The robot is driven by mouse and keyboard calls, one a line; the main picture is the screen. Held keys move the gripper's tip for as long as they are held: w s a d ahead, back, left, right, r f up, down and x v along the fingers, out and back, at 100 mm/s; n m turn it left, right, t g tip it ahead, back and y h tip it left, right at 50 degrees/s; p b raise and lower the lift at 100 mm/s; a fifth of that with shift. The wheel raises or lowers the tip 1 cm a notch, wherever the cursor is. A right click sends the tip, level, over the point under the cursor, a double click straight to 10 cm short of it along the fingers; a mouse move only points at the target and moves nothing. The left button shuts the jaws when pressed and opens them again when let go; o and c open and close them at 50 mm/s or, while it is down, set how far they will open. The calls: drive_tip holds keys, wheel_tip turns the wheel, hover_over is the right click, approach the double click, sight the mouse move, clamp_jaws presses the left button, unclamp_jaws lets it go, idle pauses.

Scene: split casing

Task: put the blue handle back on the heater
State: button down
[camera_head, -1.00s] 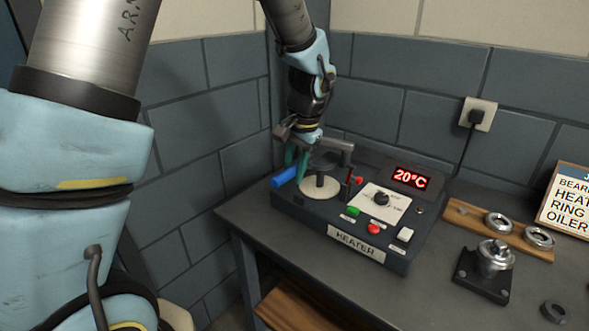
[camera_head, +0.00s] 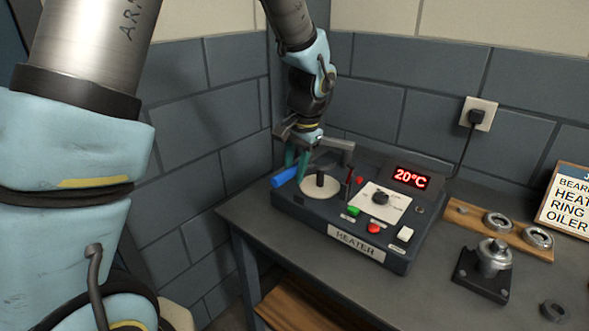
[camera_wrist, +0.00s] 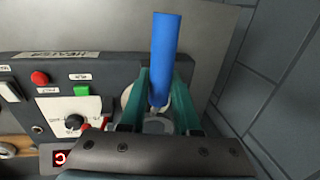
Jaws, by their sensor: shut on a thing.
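The blue handle (camera_head: 285,177) shows at the left end of the dark heater (camera_head: 312,217), partly covered by my gripper in the head view. My gripper (camera_head: 296,164) points down at the heater's left end, beside the round pale plate (camera_head: 318,191). In the wrist view my two green fingers (camera_wrist: 161,86) are shut on the blue handle (camera_wrist: 165,50), which sticks out beyond them. The heater (camera_wrist: 104,68) lies below and to the left there. I cannot tell whether the handle's inner end touches the heater.
A grey bracket (camera_head: 338,146) stands close to my gripper. The heater carries a red display (camera_head: 410,179), a knob and buttons. To the right are metal rings on a wooden board (camera_head: 520,241), a black stand (camera_head: 483,277) and a sign. Walls stand close behind and left.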

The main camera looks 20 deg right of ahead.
drive_tip(key=shift+f, duration=0.1)
idle(0.3)
wheel_tip(320, 180, down, 6)
drive_tip(key=b, duration=0.4)
drive_tip(key=shift+f+b, duration=0.25)
drive_tip(key=shift+b, duration=0.1)
idle(0.9)
drive_tip(key=shift+f, duration=0.15)
idle(0.6)
drive_tip(key=c, duration=0.5)
unclamp_jaws()
drive_tip(key=shift+c, duration=0.2)
wheel_tip(320, 180, up, 11)
drive_tip(key=p, duration=0.8)
drive_tip(key=shift+f, duration=0.3)
